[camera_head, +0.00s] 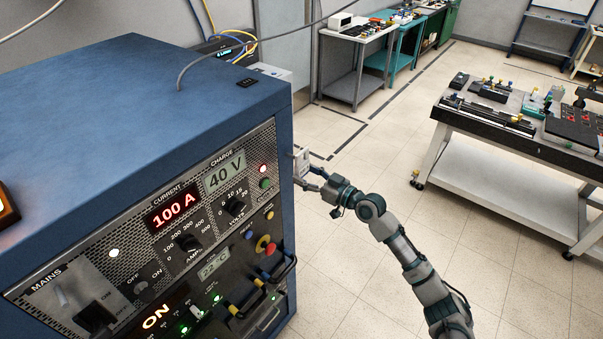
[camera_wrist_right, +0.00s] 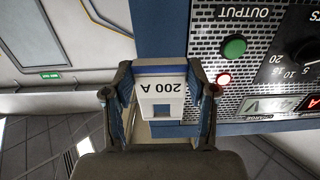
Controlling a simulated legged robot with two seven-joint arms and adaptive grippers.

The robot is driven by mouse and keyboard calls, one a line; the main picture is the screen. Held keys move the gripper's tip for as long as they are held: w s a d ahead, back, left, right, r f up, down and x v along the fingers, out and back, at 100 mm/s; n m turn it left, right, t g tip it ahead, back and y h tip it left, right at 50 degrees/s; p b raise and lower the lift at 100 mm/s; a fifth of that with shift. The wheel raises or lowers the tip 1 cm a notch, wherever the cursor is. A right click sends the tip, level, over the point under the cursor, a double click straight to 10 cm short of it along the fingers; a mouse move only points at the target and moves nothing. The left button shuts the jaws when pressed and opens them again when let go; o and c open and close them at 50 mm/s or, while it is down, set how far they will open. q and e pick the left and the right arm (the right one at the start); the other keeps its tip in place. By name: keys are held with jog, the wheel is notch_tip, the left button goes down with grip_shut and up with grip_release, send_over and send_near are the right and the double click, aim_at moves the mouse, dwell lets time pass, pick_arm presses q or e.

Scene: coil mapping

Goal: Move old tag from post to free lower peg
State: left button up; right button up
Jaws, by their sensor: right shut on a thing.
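A white tag (camera_wrist_right: 163,88) marked "200 A" with a blue stripe sits between the fingers of my right gripper (camera_wrist_right: 161,76) in the right wrist view, where its lettering is upside down. The fingers are shut on its two sides. In the head view the tag (camera_head: 302,163) and my right gripper (camera_head: 311,179) are just beyond the right front edge of the blue cabinet (camera_head: 130,95). I cannot make out the post or the pegs, nor whether the tag still touches one. My left gripper is out of view.
The cabinet's front panel (camera_head: 222,165) carries displays reading 100 A and 40 V, knobs, buttons and handles close to my right arm. A grey cable (camera_head: 240,51) runs over its top. A workbench (camera_head: 500,117) stands at right. Open tiled floor lies between.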

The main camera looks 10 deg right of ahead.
jog(key=shift+s+d+r, duration=0.55)
jog(key=shift+s+d, duration=0.25)
jog(key=shift+s, duration=0.05)
jog(key=shift+s+d+f, duration=0.15)
jog(key=shift+s+d, duration=0.05)
jog(key=shift+s, duration=0.1)
jog(key=shift+s, duration=0.2)
